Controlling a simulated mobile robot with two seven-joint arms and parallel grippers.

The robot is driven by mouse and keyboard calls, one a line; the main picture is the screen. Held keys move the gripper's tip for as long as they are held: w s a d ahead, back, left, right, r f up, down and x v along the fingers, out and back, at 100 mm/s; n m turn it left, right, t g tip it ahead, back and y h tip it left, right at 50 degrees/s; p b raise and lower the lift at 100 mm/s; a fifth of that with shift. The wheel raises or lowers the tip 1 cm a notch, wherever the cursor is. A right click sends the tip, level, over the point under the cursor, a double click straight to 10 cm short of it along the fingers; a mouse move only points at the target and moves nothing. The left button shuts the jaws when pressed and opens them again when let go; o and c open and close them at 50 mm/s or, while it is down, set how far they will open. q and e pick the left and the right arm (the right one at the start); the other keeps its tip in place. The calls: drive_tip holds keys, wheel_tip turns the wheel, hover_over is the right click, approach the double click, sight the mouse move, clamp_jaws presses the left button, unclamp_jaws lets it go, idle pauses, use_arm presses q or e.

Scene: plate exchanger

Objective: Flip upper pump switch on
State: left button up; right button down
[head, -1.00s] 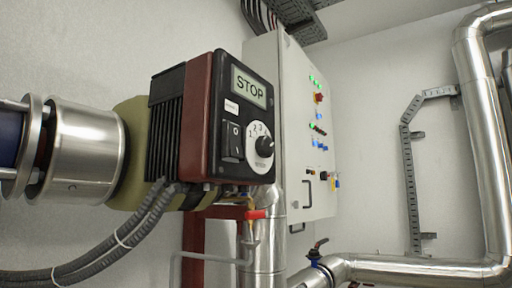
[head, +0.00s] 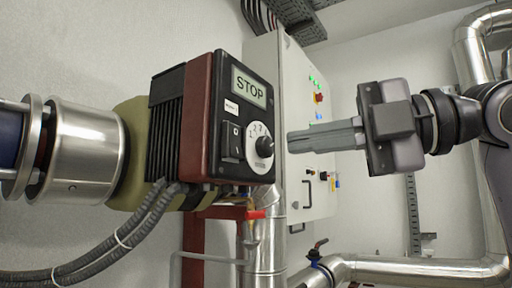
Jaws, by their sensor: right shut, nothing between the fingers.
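The pump (head: 200,120) has a dark red and black housing with a black front panel. Its display (head: 248,87) reads STOP. Below the display on the left is a black rocker switch (head: 232,141), and to its right a round dial with a black knob (head: 264,147). My right gripper (head: 290,142) is shut and empty. It points left, with its fingertips just right of the knob in the picture and apart from the rocker switch. My left gripper is not in view.
A white control cabinet (head: 262,60) with lights and buttons stands behind the pump, partly hidden by my right gripper. Silver pipes (head: 420,268) run along the right and bottom. Grey corrugated hoses (head: 130,235) hang below the pump. A red valve handle (head: 256,215) sits under it.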

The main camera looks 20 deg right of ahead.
drive_tip(key=d+m+h, duration=0.1)
drive_tip(key=d+r+m+t+h, duration=0.1)
drive_tip(key=d, duration=0.1)
drive_tip(key=s+d+r+m+t+h, duration=0.1)
drive_tip(key=d, duration=0.1)
drive_tip(key=shift+s+r, duration=0.1)
drive_tip(key=shift+r, duration=0.15)
drive_tip(key=p, duration=0.3)
approach(239, 153)
drive_tip(key=x, duration=0.5)
drive_tip(key=shift+a, duration=0.25)
drive_tip(key=shift+p+x, duration=0.35)
drive_tip(key=shift+x, duration=0.4)
drive_tip(key=shift+d+f, duration=0.1)
